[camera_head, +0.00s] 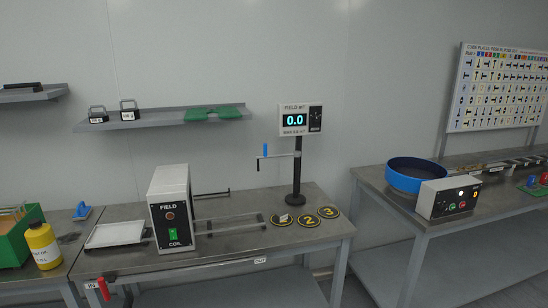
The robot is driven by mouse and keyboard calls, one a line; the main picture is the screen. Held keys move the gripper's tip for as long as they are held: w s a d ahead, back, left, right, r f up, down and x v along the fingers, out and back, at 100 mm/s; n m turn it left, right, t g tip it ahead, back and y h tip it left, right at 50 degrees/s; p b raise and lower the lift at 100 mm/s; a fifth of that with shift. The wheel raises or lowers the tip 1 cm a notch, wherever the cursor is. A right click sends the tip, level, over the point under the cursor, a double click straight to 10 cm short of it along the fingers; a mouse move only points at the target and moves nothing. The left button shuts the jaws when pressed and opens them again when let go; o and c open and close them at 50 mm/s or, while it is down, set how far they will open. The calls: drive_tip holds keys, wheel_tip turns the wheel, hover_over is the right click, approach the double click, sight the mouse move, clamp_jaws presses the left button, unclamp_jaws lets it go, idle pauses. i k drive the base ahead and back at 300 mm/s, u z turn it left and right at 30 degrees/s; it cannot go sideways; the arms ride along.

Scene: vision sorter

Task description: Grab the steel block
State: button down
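I cannot tell for certain which thing is the steel block. A small pale grey piece (284,218) shows at the yellow-ringed black disc marked 1 (275,222), and it is too small to tell whether it is a block or part of the marking. Two dark blocks with handles and white labels, a left one (98,115) and a right one (129,111), stand on the wall shelf (165,123). My gripper is not in view.
The middle bench (225,258) holds a white FIELD COIL box (171,205), a white tray (116,234), discs 2 (308,219) and 3 (328,212), and a meter (295,119) reading 0.0. A blue bowl (415,187) and control box (449,198) stand on the right bench.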

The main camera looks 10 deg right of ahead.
sight(282, 216)
drive_tip(key=k, duration=1.35)
drive_tip(key=u, duration=0.35)
drive_tip(key=i, duration=0.9)
drive_tip(key=u, duration=0.75)
drive_tip(key=i, duration=0.9)
drive_tip(key=u, duration=0.2)
